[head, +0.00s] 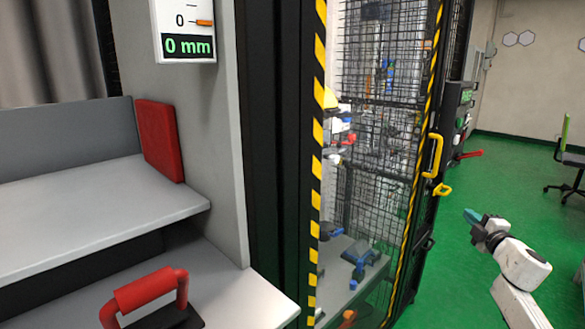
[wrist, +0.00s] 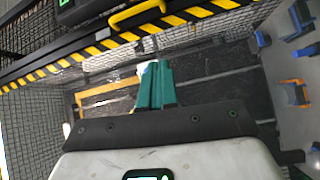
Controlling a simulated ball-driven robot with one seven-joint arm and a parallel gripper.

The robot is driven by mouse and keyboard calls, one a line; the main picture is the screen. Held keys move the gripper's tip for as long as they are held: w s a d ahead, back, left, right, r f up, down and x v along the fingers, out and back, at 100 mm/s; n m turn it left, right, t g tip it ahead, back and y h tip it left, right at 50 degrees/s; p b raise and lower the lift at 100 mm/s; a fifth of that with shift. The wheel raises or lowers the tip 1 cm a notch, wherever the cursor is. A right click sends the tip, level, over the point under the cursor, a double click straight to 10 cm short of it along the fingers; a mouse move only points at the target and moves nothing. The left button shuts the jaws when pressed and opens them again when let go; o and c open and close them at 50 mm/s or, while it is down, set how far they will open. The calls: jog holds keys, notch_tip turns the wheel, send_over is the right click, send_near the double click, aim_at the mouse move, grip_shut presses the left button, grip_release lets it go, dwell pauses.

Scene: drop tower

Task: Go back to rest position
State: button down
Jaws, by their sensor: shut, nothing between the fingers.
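My gripper (head: 472,215) is at the right of the head view, held out in front of the cage over the green floor. Its teal fingers are closed together with nothing between them. The fingers also show at the middle of the wrist view (wrist: 154,86), pointing away from the dark wrist plate. No object is in or touching the fingers in either view. My white arm reaches up from the bottom right of the head view.
The mesh cage door (head: 385,110) has a yellow handle (head: 432,156) left of my gripper. A grey shelf (head: 90,215) with a red block (head: 160,140) stands at the left; a red handle (head: 145,290) sits below. A chair (head: 570,155) stands far right. Green floor (head: 500,180) is open.

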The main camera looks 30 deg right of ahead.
jog(key=w+a+f+m+g+h, duration=0.1)
jog(key=w+a+f+m, duration=0.2)
jog(key=a, duration=0.4)
jog(key=w+a+f+m+g+h, duration=0.1)
jog(key=w+a+f+m+g, duration=0.1)
jog(key=a+f+m, duration=0.3)
jog(key=s+a+f+m+g+y, duration=0.1)
jog(key=s+a+f, duration=0.1)
jog(key=a+f, duration=0.35)
jog(key=s+a+f+m+g+y+p, duration=0.1)
jog(key=s+a+f+m+g, duration=0.1)
jog(key=a, duration=0.6)
jog(key=s+a+f+m+g+y, duration=0.1)
jog(key=s+a+f, duration=0.2)
jog(key=a, duration=0.3)
jog(key=s+a+f+g+y+p, duration=0.1)
jog(key=s+a+f+g+y, duration=0.4)
jog(key=s+a, duration=0.65)
jog(key=s+a+g+y, duration=0.1)
jog(key=s+a, duration=0.4)
jog(key=s, duration=0.3)
jog(key=s+a+g+y, duration=0.1)
jog(key=s+a, duration=0.3)
jog(key=s, duration=0.5)
jog(key=shift+s+a+r+n+g, duration=0.15)
jog(key=shift+a+n+g, duration=0.2)
jog(key=shift+g, duration=0.45)
